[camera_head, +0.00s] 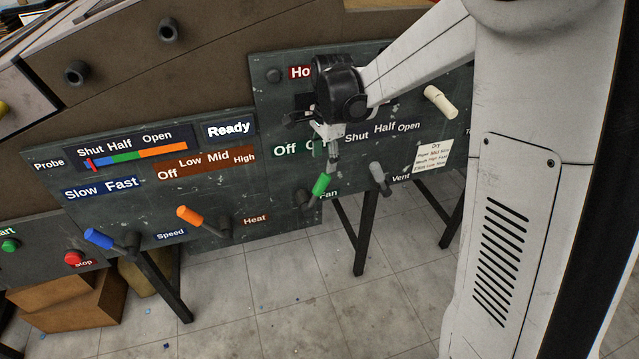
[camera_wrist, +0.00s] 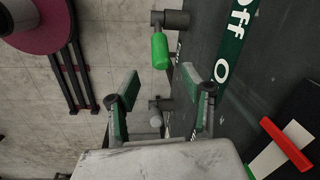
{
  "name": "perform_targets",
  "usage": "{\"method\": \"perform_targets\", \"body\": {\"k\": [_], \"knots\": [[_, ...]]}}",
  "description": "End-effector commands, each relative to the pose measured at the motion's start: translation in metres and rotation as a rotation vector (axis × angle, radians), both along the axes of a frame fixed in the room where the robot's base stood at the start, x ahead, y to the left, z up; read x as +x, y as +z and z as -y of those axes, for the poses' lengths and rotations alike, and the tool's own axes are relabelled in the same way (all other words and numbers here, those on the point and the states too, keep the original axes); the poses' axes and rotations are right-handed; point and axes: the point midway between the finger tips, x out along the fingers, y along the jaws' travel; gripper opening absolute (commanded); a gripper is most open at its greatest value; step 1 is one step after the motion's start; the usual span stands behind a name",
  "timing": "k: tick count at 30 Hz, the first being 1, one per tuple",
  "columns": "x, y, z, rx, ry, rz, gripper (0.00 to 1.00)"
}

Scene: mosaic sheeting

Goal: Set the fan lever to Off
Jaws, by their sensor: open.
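The fan lever has a green handle (camera_head: 321,185) on a dark pivot above the "Fan" label in the head view. It leans up and to the right, away from the "Off" word (camera_head: 285,151). The word beside "Off" is partly hidden by my gripper. My gripper (camera_head: 332,160) is open and empty, just above the green handle in the head view. In the wrist view the gripper's two green-padded fingers (camera_wrist: 175,80) stand apart, and the green handle (camera_wrist: 160,50) shows beyond their tips, not between them.
The grey Vent lever (camera_head: 378,176) is close on the right. The orange Heat lever (camera_head: 190,216) and blue Speed lever (camera_head: 98,238) are to the left. A cream knob (camera_head: 440,101) juts out at upper right. Tiled floor lies below the panel.

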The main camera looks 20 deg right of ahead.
Motion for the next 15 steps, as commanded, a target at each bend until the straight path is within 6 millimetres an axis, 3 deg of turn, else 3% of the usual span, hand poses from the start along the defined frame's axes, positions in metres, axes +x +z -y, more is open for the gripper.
{"method": "perform_targets", "body": {"k": [9,15], "knots": [[0.007,-0.062,-0.002,0.0,0.001,0.0,0.44],[0.01,-0.091,-0.003,0.0,0.001,0.0,0.44]]}}
